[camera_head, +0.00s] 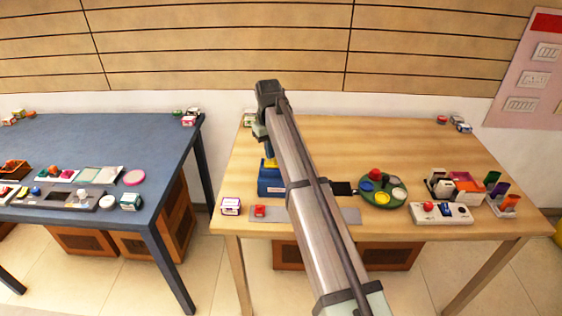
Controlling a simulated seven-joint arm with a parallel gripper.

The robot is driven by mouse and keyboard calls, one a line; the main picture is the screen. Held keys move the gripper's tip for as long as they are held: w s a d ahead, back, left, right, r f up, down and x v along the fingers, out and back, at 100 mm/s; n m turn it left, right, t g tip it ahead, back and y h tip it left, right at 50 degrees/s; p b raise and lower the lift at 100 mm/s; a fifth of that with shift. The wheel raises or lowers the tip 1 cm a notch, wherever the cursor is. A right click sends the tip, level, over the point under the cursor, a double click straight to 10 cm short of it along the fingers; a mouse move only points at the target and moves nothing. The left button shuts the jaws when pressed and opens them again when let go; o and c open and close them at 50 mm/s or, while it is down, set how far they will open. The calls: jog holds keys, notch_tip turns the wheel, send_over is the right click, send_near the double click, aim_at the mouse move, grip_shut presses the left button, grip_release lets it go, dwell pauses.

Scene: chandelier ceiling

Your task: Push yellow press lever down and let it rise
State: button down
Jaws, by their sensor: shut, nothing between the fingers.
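A blue press (266,186) stands on the wooden table, left of its middle. A small yellow part of it, which looks like the press lever (270,163), shows above the blue body. My arm crosses in front of the press and hides its right side. My gripper (267,147) hangs from the arm's far end, just above the yellow part. It is shut with nothing held. The fingertips are small and partly hidden, so I cannot tell whether they touch the lever or how far down it is.
A grey plate with a red block (260,211) lies in front of the press. A small purple-and-white box (231,206) is to its left. A green round tray (383,191) and a white switch panel (441,213) are to the right. The table's back middle (370,140) is clear.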

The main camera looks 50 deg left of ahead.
jog(key=shift+s+a+r, duration=0.1)
jog(key=shift+a+r, duration=0.05)
jog(key=shift+r, duration=2.35)
